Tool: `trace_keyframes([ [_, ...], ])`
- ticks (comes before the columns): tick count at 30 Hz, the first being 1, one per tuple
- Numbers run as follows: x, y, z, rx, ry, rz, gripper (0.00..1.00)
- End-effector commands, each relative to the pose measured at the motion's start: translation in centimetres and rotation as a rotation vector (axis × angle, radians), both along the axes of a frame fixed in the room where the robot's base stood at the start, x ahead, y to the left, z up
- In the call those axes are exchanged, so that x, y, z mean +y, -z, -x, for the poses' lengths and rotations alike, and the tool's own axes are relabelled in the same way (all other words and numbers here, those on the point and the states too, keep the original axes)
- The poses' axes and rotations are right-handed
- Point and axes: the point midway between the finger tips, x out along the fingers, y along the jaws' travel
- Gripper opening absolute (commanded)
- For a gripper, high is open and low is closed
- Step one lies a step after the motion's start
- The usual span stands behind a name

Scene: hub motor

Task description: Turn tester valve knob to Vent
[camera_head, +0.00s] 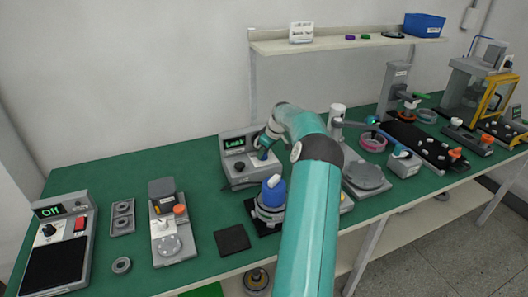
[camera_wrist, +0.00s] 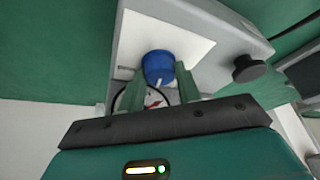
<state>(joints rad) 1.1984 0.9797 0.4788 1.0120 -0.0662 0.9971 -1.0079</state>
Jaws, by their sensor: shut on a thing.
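The tester (camera_head: 238,172) is a grey box on the green bench, left of my arm. Its green-lit display (camera_head: 234,143) reads "Leak". The blue valve knob (camera_wrist: 158,64) shows in the wrist view on the tester's white face, with a pale pointer mark on it. My gripper (camera_wrist: 159,72) has its two green fingers on either side of this knob and is shut on it. In the head view my gripper (camera_head: 264,151) is at the tester's right side. A round gauge with a red needle (camera_wrist: 153,98) is partly hidden behind my fingers.
A black round knob (camera_wrist: 248,68) sticks out of the tester. A blue-topped part on a grey ring (camera_head: 273,191) stands close in front of the tester, beside my arm. A device reading "Off" (camera_head: 51,212) is at far left. A shelf (camera_head: 340,43) hangs behind.

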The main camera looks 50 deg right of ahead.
Motion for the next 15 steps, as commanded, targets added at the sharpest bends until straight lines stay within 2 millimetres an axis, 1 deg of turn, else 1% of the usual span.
trace_keyframes([
  [15,-0.04,0.02,0.11,0.003,-0.033,0.000,0.11],
])
